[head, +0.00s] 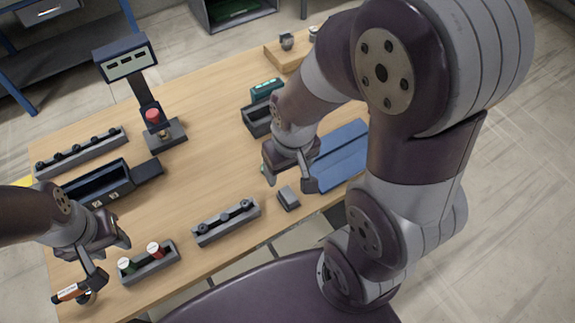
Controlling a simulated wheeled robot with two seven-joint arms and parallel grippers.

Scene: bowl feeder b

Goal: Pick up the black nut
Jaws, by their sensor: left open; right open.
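Small round black pieces that look like nuts sit on a grey bar (238,222) near the front edge of the table. More black pieces sit on a longer grey rack (80,152) at the left; which one is the black nut I cannot tell. My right gripper (289,181) is open and empty, pointing down to the right of the front bar, above a small grey block (287,198). My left gripper (112,262) is open at the front left, beside a holder (150,266) with a green and a red-topped piece. It appears to hold nothing.
An orange and white tool (70,292) lies by my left gripper. A dark bin (97,187), a display stand (128,64) with a red button (152,115), a blue tray (340,155) and a wooden block (286,58) stand around. The table's middle (205,165) is clear.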

